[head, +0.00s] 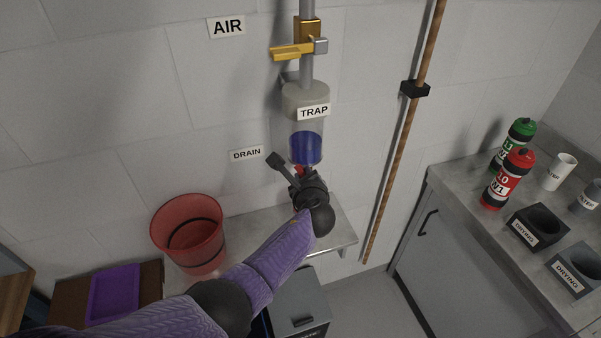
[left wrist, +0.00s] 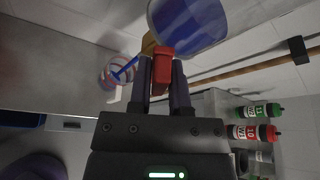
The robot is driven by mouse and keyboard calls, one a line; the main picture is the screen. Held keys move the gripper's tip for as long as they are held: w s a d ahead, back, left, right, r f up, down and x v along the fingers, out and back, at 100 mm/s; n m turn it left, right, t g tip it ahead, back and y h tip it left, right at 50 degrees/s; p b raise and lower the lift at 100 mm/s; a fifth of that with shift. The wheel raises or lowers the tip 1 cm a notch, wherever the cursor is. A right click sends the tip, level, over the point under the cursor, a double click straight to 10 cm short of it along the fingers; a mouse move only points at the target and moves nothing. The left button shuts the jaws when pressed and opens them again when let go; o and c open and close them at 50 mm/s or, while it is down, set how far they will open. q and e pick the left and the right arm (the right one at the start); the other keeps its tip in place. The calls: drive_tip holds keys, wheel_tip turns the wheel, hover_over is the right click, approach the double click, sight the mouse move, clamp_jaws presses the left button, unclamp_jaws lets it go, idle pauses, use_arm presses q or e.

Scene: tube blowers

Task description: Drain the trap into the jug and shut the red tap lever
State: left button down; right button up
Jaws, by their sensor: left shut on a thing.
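The trap (head: 306,150) is a clear wall-mounted cylinder with dark blue liquid in its lower part; its underside shows in the left wrist view (left wrist: 190,22). My left gripper (head: 300,178) is just below it. In the left wrist view its fingers are shut on the red tap lever (left wrist: 162,62); only a bit of red (head: 299,170) shows in the head view. Beyond the fingers is a pale round vessel, seemingly the jug (left wrist: 108,76), with red marks. A thin blue streak, which looks like liquid, runs to it. My arm hides the jug in the head view. My right gripper is not in view.
A red bucket (head: 188,232) stands left of my arm near the wall shelf (head: 343,232). A yellow-handled air valve (head: 291,51) is above the trap. A brown pole (head: 405,135) runs down the wall at right. Bottles (head: 508,178) and drying holders (head: 537,227) stand on the right counter.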

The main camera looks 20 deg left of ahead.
use_arm(q)
drive_tip(key=shift+w+d+m, duration=0.1)
drive_tip(key=shift+d+m, duration=0.05)
drive_tip(key=shift+m, duration=0.15)
idle(0.4)
drive_tip(key=c, duration=0.6)
unclamp_jaws()
drive_tip(key=shift+c, duration=0.2)
drive_tip(key=shift+d+r+p, duration=0.1)
drive_tip(key=shift+r+p, duration=0.1)
drive_tip(key=shift+p, duration=0.15)
drive_tip(key=p+v, duration=0.3)
drive_tip(key=v, duration=0.6)
drive_tip(key=shift+s, duration=0.35)
